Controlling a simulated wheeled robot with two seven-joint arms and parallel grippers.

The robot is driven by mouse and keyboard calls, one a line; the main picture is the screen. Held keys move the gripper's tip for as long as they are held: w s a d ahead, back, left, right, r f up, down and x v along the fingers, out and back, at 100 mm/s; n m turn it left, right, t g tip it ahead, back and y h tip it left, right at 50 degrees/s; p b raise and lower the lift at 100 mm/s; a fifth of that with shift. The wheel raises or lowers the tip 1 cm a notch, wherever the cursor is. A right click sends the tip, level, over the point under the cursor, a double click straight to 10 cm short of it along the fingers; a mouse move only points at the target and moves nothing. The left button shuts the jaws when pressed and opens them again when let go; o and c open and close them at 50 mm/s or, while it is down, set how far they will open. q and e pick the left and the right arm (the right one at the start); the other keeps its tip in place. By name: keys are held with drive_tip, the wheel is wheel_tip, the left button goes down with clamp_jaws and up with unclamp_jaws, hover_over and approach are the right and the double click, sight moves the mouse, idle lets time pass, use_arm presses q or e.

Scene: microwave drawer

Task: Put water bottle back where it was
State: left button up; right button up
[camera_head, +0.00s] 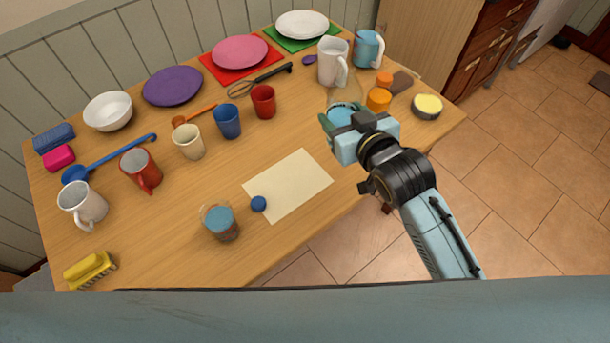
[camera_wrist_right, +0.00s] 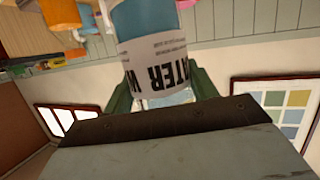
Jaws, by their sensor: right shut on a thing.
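The water bottle (camera_wrist_right: 152,62) has a white label with black lettering and a blue part. It stands between the green fingers of my right gripper (camera_wrist_right: 162,92) in the right wrist view, and the gripper is shut on it. In the head view my right gripper (camera_head: 340,120) is over the right part of the wooden table, with the bottle's blue part (camera_head: 342,113) partly hidden by the gripper. I cannot tell whether the bottle touches the table. My left gripper is not in view.
A paper sheet (camera_head: 295,184) lies left of my right gripper. Several cups and plates fill the table's left and back.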

drive_tip(key=w+a+f+n+g+y, duration=0.1)
drive_tip(key=a+f+n+g+y, duration=0.15)
drive_tip(key=a+f, duration=0.45)
drive_tip(key=shift+t+y, duration=0.25)
drive_tip(key=shift+y, duration=0.3)
drive_tip(key=shift+w+a+f+b, duration=0.1)
drive_tip(key=shift+a+f+b, duration=0.3)
drive_tip(key=shift+f, duration=1.15)
drive_tip(key=shift+w+a+f+b, duration=0.15)
drive_tip(key=shift+f+b, duration=0.3)
drive_tip(key=shift+f, duration=1.15)
drive_tip(key=shift+s+a+f+b, duration=0.1)
drive_tip(key=shift+a+f+b, duration=0.3)
drive_tip(key=shift+f, duration=1.15)
drive_tip(key=shift+f, duration=0.1)
drive_tip(key=shift+f, duration=0.15)
drive_tip(key=o, duration=1.3)
drive_tip(key=shift+d, duration=0.1)
